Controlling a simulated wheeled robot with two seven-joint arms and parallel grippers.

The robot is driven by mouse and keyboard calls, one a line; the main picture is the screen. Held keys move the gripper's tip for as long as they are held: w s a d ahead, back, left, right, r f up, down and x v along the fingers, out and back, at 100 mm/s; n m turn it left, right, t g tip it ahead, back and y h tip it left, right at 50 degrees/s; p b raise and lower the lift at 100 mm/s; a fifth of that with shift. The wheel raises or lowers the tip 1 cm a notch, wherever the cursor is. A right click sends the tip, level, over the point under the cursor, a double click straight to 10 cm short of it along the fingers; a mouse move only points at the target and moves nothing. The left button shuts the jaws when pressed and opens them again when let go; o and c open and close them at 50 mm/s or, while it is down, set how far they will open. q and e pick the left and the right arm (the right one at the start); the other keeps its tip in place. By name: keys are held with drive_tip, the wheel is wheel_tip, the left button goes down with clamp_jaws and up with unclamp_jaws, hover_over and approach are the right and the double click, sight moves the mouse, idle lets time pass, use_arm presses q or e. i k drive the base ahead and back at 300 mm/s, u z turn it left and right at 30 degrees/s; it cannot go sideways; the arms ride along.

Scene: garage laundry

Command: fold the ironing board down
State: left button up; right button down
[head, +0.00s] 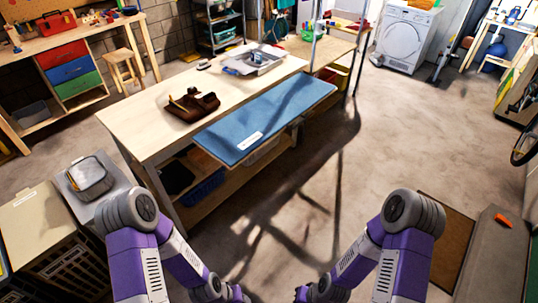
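The ironing board (268,112), a flat blue panel with a small white label, extends level from the long side of the wooden workbench (165,141) in the head view. It lies slightly below the bench top, and its underside is mostly hidden. My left gripper (238,293) is at the bottom edge, dark and partly cut off. My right gripper (304,293) is at the bottom edge to its right, also small and dark. Both are well in front of the board and apart from it. Whether their fingers are open or shut does not show.
A brown tool bag (192,104) and a grey tray (252,62) stand on the bench top. A blue basket (203,189) sits on the lower shelf. The concrete floor right of the board is clear.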

sight(230, 140)
drive_tip(key=u, duration=0.75)
drive_tip(key=i, duration=1.05)
drive_tip(key=z, duration=0.35)
